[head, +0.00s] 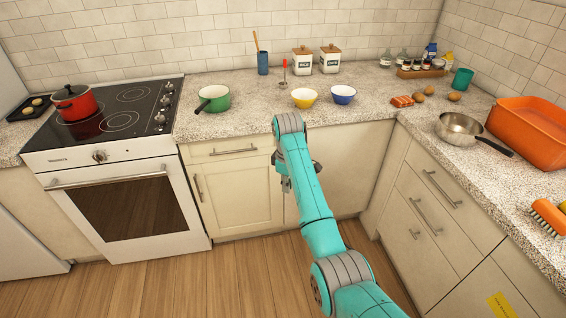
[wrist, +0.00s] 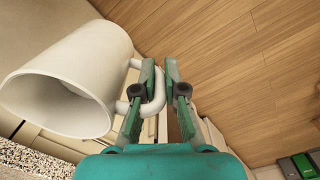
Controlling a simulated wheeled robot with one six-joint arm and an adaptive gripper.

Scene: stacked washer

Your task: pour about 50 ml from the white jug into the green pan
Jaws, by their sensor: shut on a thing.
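The white jug (wrist: 95,55) fills the left of the wrist view, its open mouth facing the lower left. Its inside looks plain, and I cannot make out any liquid. My gripper (wrist: 160,75) is shut on the jug's handle, with the jug body beside the fingers. In the head view my arm hides the jug, and only a little of my gripper (head: 286,185) shows in front of the lower cabinets. The green pan (head: 213,98) stands upright on the counter right of the stove, apart from my gripper, its dark handle pointing to the lower left.
A yellow bowl (head: 304,98) and a blue bowl (head: 343,94) stand right of the pan. A blue utensil pot (head: 263,63) and two canisters (head: 302,61) are behind. A red pot (head: 74,102) sits on the stove. The counter around the green pan has some free room.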

